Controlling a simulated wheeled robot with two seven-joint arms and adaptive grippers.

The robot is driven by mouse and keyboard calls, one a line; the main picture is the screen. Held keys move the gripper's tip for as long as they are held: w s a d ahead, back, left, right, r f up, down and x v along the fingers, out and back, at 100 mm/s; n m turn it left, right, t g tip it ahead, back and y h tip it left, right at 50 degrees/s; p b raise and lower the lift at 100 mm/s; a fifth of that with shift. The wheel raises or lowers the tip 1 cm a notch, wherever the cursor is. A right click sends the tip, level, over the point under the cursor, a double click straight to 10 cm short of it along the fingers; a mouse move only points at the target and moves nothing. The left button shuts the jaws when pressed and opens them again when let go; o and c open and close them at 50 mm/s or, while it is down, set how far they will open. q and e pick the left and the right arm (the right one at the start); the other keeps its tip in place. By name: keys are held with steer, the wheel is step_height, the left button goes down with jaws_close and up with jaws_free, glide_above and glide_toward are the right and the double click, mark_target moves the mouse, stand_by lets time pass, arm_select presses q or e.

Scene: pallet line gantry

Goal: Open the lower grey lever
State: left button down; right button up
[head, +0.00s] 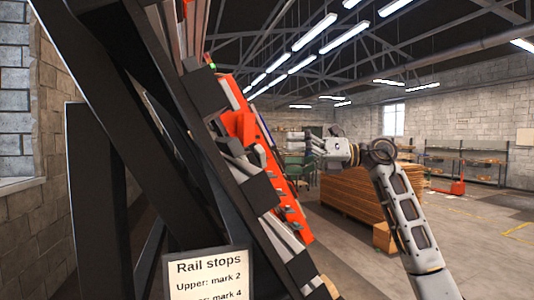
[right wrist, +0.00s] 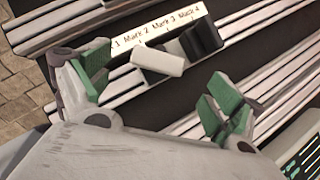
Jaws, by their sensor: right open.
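In the right wrist view a light grey block-like handle (right wrist: 158,58) sits on the dark rail beside a black block (right wrist: 201,40), under a white strip (right wrist: 160,27) with printed marks. It may be the grey lever; I cannot tell whether it is the lower one. My right gripper (right wrist: 158,84) has its green-padded fingers wide apart, with the handle ahead of the gap and nothing held. In the head view my right gripper (head: 312,145) is right of the leaning rail frame (head: 118,110). Which grey part there is the lever is unclear. My left gripper does not show.
An orange-red unit (head: 246,128) runs along the leaning frame. A sign (head: 208,274) reads "Rail stops", "Upper: mark 2"; its lower line is cut off at "mark 4". A wooden stack (head: 350,196) and shelves (head: 470,160) stand farther back. The floor at right is open.

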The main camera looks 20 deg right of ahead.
mark_target(261, 157)
steer(key=shift+p+x, duration=0.65)
steer(key=shift+x, duration=2.45)
steer(key=c, duration=1)
steer(key=shift+n+g+y+b, duration=0.5)
steer(key=shift+n+g+y, duration=0.3)
steer(key=shift+n, duration=1.1)
steer(key=shift+n+g, duration=0.6)
steer(key=shift+n, duration=0.2)
steer(key=shift+n+g+y, duration=0.3)
steer(key=shift+n, duration=0.2)
